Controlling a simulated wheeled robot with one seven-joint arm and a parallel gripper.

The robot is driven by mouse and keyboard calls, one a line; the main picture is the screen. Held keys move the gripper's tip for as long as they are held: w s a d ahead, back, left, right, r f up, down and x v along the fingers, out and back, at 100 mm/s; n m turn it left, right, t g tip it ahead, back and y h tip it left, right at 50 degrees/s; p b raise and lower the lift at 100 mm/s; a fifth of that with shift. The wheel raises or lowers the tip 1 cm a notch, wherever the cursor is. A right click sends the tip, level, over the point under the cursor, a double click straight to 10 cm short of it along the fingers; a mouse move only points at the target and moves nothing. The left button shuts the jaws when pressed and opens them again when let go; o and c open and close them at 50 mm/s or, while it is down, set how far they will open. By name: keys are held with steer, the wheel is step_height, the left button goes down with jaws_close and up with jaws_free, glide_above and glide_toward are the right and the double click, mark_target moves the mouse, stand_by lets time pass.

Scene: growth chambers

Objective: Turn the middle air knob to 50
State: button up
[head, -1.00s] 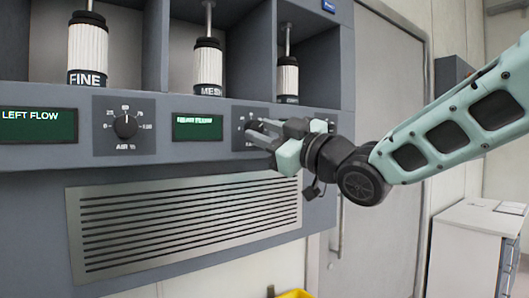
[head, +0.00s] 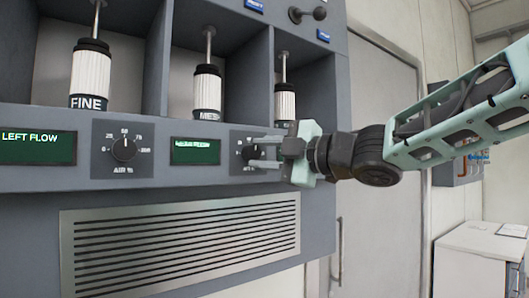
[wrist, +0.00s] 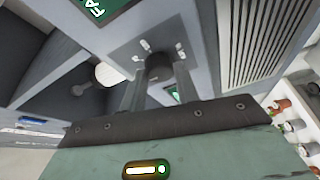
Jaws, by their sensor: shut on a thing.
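The middle air knob (head: 250,152) is a dark round knob on a dark dial plate, to the right of the second green display. My gripper (head: 255,155) comes from the right, with its fingers at this knob and partly covering its dial. In the wrist view the knob (wrist: 159,66) sits between the two fingertips of my gripper (wrist: 157,78), which are shut on it. White marks show around the knob there, but its pointer and setting cannot be read. The second display (head: 195,151) shows green lettering too blurred to read.
The left air knob (head: 124,149) points up near 50, beside the LEFT FLOW display (head: 38,147). White-and-black cylinders, one marked FINE (head: 91,72), stand in bays above. A slotted vent (head: 180,245) lies below. A white cabinet (head: 478,255) stands at right.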

steer(key=shift+n, duration=0.4)
steer(key=o, duration=1)
steer(key=shift+d, duration=0.1)
steer(key=b+v, duration=0.1)
steer(key=v, duration=0.7)
steer(key=b+v, duration=0.2)
steer(key=v, duration=0.7)
steer(key=shift+s+r, duration=0.1)
steer(key=shift+r, duration=0.15)
